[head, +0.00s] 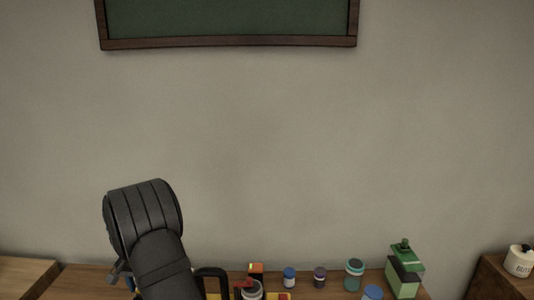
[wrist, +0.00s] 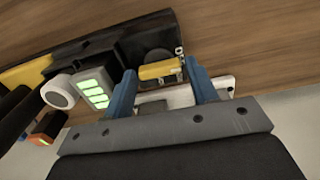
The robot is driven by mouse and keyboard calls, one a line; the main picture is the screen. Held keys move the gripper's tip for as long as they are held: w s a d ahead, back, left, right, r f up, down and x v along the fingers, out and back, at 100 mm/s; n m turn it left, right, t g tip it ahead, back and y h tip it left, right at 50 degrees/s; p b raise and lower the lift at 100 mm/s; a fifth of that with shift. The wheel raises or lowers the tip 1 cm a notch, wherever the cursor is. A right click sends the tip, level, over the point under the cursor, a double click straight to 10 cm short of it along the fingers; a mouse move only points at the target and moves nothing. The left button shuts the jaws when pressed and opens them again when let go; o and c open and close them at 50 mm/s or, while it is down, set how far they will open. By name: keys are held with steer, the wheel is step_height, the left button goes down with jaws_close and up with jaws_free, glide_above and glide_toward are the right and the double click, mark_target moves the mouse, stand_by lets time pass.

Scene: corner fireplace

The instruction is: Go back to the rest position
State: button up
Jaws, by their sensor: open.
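My gripper (wrist: 159,66) shows in the wrist view with its two blue fingers spread apart. A yellow piece with a small metal fitting (wrist: 160,70) appears between the fingertips; the fingers do not look closed on it, and I cannot tell how far beyond them it lies. In the head view my dark arm rises at the lower left and hides most of the gripper.
In the wrist view, a device with green lit panels (wrist: 94,94), a white round thing (wrist: 60,92) and an orange block (wrist: 47,127) lie left.

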steer(key=shift+r, duration=0.1)
step_height(320, 180, up, 17)
step_height(320, 180, down, 18)
steer(key=shift+r, duration=0.2)
steer(key=shift+r+m, duration=0.2)
steer(key=shift+m, duration=0.5)
step_height(320, 180, up, 17)
step_height(320, 180, down, 15)
steer(key=n, duration=0.8)
steer(key=shift+n, duration=0.4)
steer(key=shift+s+f+n, duration=0.15)
steer(key=shift+f+n, duration=0.35)
steer(key=shift+f, duration=0.35)
